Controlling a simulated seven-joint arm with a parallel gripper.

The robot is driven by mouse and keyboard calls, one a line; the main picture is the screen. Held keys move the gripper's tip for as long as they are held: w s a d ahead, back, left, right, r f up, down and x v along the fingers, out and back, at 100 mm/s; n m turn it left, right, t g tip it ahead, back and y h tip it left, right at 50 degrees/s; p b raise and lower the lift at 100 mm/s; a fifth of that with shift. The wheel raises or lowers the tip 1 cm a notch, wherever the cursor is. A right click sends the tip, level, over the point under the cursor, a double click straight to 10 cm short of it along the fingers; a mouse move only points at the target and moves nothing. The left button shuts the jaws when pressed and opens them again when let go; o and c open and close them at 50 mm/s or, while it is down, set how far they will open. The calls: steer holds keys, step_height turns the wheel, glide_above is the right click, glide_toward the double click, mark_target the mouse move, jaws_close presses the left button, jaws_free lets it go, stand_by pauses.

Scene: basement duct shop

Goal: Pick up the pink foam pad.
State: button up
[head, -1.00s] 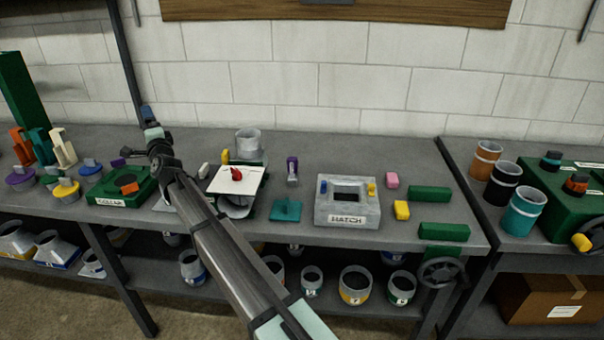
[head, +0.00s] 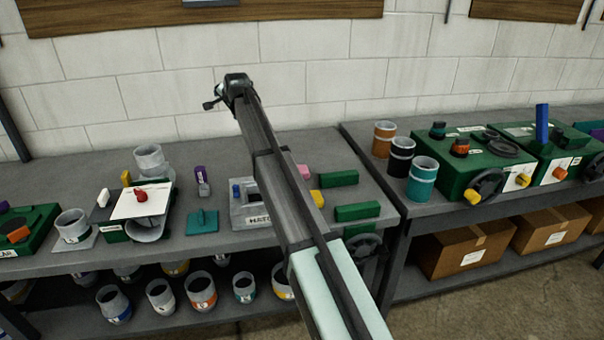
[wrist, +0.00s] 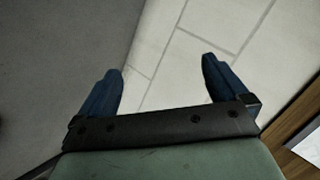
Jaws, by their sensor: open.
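The pink foam pad (head: 303,171) is a small pink block on the grey bench, just right of my arm in the head view. It lies behind a yellow block (head: 317,198) and left of a green bar (head: 338,179). My gripper shows in the wrist view (wrist: 163,82) with its two blue fingers spread apart and nothing between them. In the head view my arm reaches up in front of the wall, and the fingers cannot be made out. The pad does not show in the wrist view.
The hatch block (head: 247,211) is partly hidden by my arm. A teal piece (head: 202,221) and a white plate with a red knob (head: 141,203) lie to its left. Orange, black and teal cups (head: 422,179) stand on the right bench beside green boxes (head: 480,170).

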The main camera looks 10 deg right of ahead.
steer(key=s+d+f+m+g+h, duration=0.2)
steer(key=d+m+g+h, duration=0.15)
steer(key=d, duration=1.55)
steer(key=m+g, duration=0.5)
steer(key=g, duration=0.3)
glide_above(303, 169)
step_height(303, 169, down, 6)
steer(key=shift+t+y, duration=0.25)
steer(key=shift+y, duration=0.2)
step_height(303, 169, down, 13)
steer(key=shift+w+f, duration=0.1)
steer(key=shift+f, duration=0.05)
steer(key=c, duration=1.1)
